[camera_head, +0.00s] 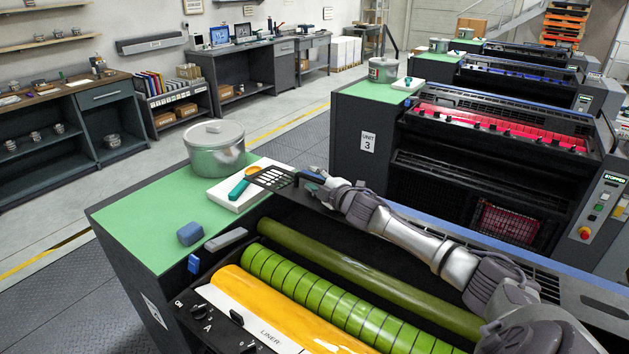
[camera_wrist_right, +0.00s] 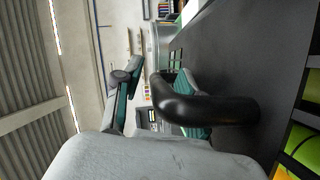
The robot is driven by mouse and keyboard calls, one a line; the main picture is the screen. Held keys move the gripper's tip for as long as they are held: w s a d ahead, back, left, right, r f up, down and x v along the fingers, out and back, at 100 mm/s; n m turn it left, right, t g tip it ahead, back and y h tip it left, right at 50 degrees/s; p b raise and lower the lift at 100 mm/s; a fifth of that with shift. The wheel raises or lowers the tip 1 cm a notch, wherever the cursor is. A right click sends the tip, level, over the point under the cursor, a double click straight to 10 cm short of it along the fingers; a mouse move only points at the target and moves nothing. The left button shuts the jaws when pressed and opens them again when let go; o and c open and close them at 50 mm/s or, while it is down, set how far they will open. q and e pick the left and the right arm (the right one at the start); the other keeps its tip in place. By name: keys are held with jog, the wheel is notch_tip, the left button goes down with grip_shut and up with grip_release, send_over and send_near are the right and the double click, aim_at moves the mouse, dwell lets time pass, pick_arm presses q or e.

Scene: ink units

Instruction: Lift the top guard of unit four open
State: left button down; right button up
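The near ink unit with a green top (camera_head: 135,220) fills the lower part of the head view; its label is too oblique to read. Its green, olive and yellow rollers (camera_head: 330,300) lie exposed. A dark panel, apparently the guard (camera_wrist_right: 235,50), fills the right of the wrist view, with a bent black handle (camera_wrist_right: 215,108) on it. My right gripper (camera_head: 312,178) is at the far edge of this unit. In the wrist view, its fingers (camera_wrist_right: 160,95) are apart, with the handle between them and hiding part of one. My left gripper is not in view.
A lidded metal pot (camera_head: 214,148), a white board (camera_head: 225,198) with tools and a blue block (camera_head: 190,233) rest on the green top. Unit 3 (camera_head: 368,145) stands behind, with a control panel (camera_head: 603,205) at right. A floor aisle (camera_head: 290,135) lies left of it.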

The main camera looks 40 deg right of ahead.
jog(key=shift+s+a+f, duration=0.1)
jog(key=shift+s, duration=0.45)
jog(key=s, duration=0.6)
jog(key=s+a+r, duration=0.1)
jog(key=s, duration=0.2)
jog(key=shift+s+r, duration=0.1)
jog(key=shift+s, duration=0.15)
jog(key=shift+s+r, duration=0.2)
jog(key=shift+s, duration=0.45)
